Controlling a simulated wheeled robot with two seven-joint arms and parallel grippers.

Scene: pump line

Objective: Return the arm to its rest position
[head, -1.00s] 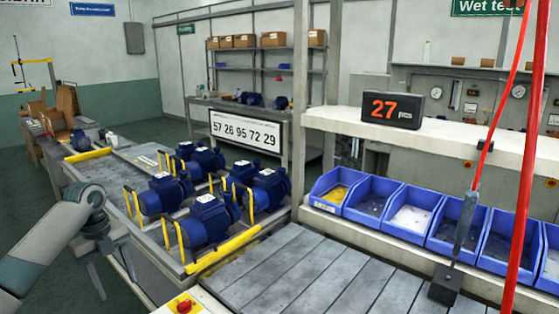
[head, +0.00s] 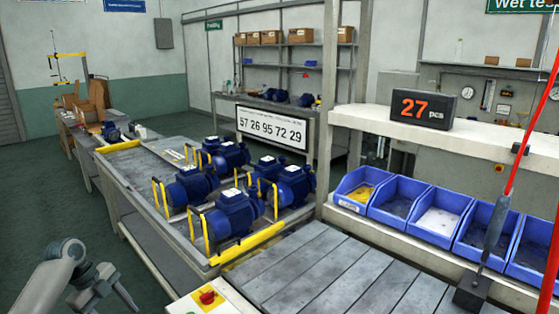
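My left arm comes in at the lower left of the head view. Its gripper (head: 116,300) is beside the near left side of the pump cart, over the floor. Its fingers look spread apart, with nothing seen between them; the tips are close to the picture's lower edge. My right gripper is not in view. Several blue pumps (head: 232,213) with yellow handles stand on the grey cart (head: 140,190), apart from the gripper.
A slatted conveyor (head: 320,268) runs at the lower middle, with a red button box (head: 208,297) at its near corner. Blue bins (head: 437,217) line the shelf at right. A grey tool (head: 484,255) hangs on a red cord. Green floor (head: 50,215) is clear at left.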

